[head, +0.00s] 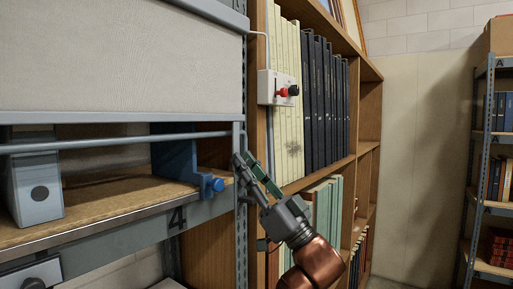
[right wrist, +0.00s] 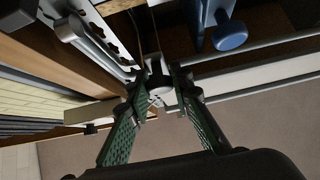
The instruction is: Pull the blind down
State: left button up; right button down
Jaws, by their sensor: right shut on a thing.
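The blind (head: 120,60) is a pale grey sheet over the upper part of the shelf bay at the left of the head view. Its bottom bar (head: 120,117) hangs above the open shelf, and a grey rod (head: 110,142) runs just below. My right gripper (head: 243,163) is at the right end of these bars, beside the shelf post. In the right wrist view its green-padded fingers (right wrist: 160,88) close on a small pale part at the blind's edge. The fingers hide most of that part. The blind's sheet (right wrist: 250,135) fills the lower right there. My left gripper is not in view.
The blue bookend with a knob (head: 212,186) and a grey box file (head: 35,185) stand on the shelf (head: 100,203). A white switch box (head: 268,88) with red and black knobs is on the bookcase (head: 372,110) to the right. Free floor lies farther right.

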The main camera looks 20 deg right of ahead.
notch_tip(320, 180, down, 9)
jog(key=b, duration=0.3)
jog(key=c, duration=1.7)
grip_release()
jog(key=shift+r, duration=0.15)
jog(key=shift+c, duration=0.2)
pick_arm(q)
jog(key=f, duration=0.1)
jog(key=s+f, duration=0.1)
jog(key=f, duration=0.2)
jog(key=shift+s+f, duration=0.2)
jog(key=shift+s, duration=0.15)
pick_arm(e)
jog(key=v, duration=1.2)
